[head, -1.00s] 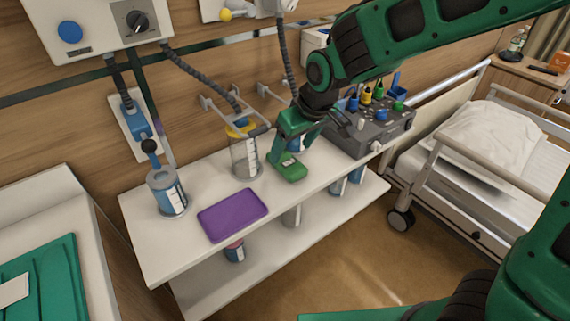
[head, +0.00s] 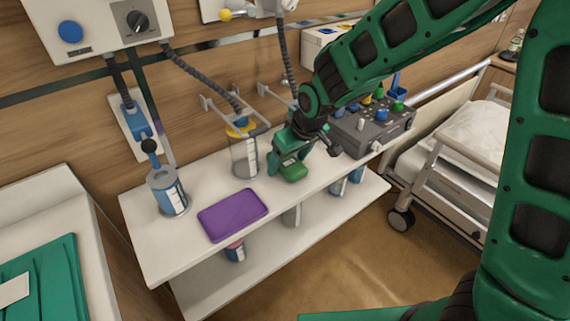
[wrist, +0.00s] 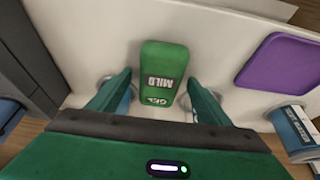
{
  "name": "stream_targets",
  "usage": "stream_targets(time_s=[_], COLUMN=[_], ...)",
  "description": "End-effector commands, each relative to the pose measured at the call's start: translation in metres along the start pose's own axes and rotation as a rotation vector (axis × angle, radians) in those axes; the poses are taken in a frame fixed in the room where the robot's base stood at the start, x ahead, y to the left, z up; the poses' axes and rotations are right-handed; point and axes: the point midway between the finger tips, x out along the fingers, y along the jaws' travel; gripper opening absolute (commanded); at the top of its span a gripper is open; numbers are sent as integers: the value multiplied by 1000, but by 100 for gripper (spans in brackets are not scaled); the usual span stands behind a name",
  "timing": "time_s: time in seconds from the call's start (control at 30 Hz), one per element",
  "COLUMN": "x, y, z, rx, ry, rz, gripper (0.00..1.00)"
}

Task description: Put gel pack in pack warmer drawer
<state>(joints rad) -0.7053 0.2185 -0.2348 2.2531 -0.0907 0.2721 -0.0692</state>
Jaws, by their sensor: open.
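The green gel pack (wrist: 163,75), labelled "GEL" and "MILD", lies flat on the white shelf (wrist: 233,97). It also shows in the head view (head: 293,172), just below my gripper (head: 290,156). In the wrist view my gripper (wrist: 160,88) is open, with one finger on each side of the pack's near end. Both fingers look apart from the pack, and nothing is held. I cannot make out a pack warmer drawer in either view.
A purple tray or pad (head: 233,214) lies left of the pack. A clear canister (head: 245,158) stands close to my gripper, and a blue-labelled canister (head: 168,192) farther left. A grey unit with coloured knobs (head: 372,130) stands at the shelf's right end.

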Motion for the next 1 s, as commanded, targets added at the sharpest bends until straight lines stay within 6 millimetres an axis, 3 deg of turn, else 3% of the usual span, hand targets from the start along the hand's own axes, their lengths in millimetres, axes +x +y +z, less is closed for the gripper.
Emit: stream_targets(time_s=[0.03, 0.2, 0.27, 0.73, 1.0], x=[0, 0, 0, -3, -8], y=[0, 0, 0, 1, 8], z=[0, 0, 0, -1, 14], rx=[0, 0, 0, 1, 2], ry=[0, 0, 1, 1, 0], rz=[0, 0, 0, 1, 0], gripper=[65, 24, 18, 18, 18])
